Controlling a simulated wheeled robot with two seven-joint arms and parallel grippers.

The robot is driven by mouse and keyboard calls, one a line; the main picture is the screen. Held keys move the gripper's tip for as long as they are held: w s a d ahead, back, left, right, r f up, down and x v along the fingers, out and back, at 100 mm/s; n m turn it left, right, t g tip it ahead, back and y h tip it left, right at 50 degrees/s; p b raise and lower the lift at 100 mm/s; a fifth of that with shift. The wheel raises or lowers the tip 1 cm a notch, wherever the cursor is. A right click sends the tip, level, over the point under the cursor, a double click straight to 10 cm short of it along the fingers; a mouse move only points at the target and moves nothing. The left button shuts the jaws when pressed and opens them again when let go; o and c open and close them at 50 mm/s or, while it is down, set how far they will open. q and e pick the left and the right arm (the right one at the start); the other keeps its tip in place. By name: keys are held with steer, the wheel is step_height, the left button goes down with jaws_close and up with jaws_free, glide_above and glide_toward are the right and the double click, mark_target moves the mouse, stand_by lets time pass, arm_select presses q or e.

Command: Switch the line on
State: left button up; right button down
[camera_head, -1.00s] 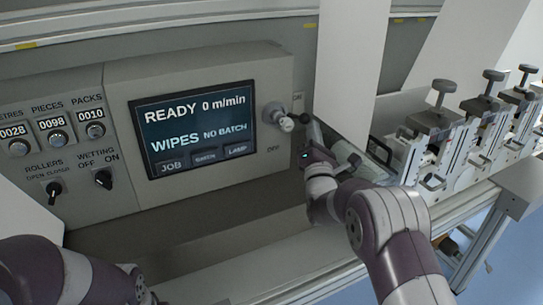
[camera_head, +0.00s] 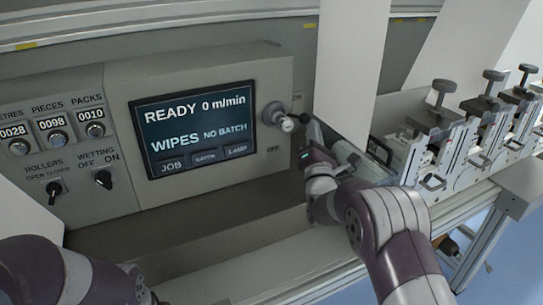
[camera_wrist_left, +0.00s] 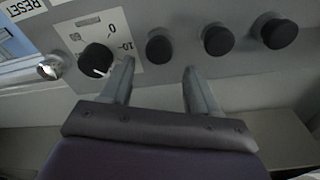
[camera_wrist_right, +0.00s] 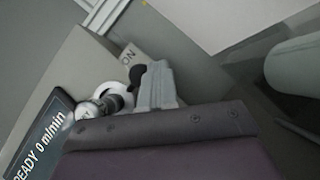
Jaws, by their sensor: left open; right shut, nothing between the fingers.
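The control box's screen (camera_head: 196,128) reads READY, 0 m/min, WIPES, NO BATCH. A rotary switch (camera_head: 275,113) sits at the box's right edge, with an OFF label below it and an ON label above right. Its lever has a pale part and a dark ball end (camera_head: 304,118). My right gripper (camera_head: 312,130) is shut and empty, close beside the dark ball. In the right wrist view its fingers (camera_wrist_right: 158,86) are just right of the ball (camera_wrist_right: 137,75); contact cannot be told. My left gripper (camera_wrist_left: 155,85) is open and empty, before a panel of black knobs.
The left panel carries counters, a ROLLERS switch (camera_head: 54,188) and a WETTING switch (camera_head: 103,179). A white web (camera_head: 350,65) hangs behind my right gripper. Clamp units (camera_head: 438,120) stand to the right. The left wrist view shows a 0–10 dial (camera_wrist_left: 95,57) beside several black knobs.

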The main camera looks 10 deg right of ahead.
arm_select(q)
steer(key=shift+f+b, duration=0.85)
arm_select(e)
steer(key=v, duration=0.7)
steer(key=shift+s, duration=0.3)
steer(key=shift+f, duration=0.1)
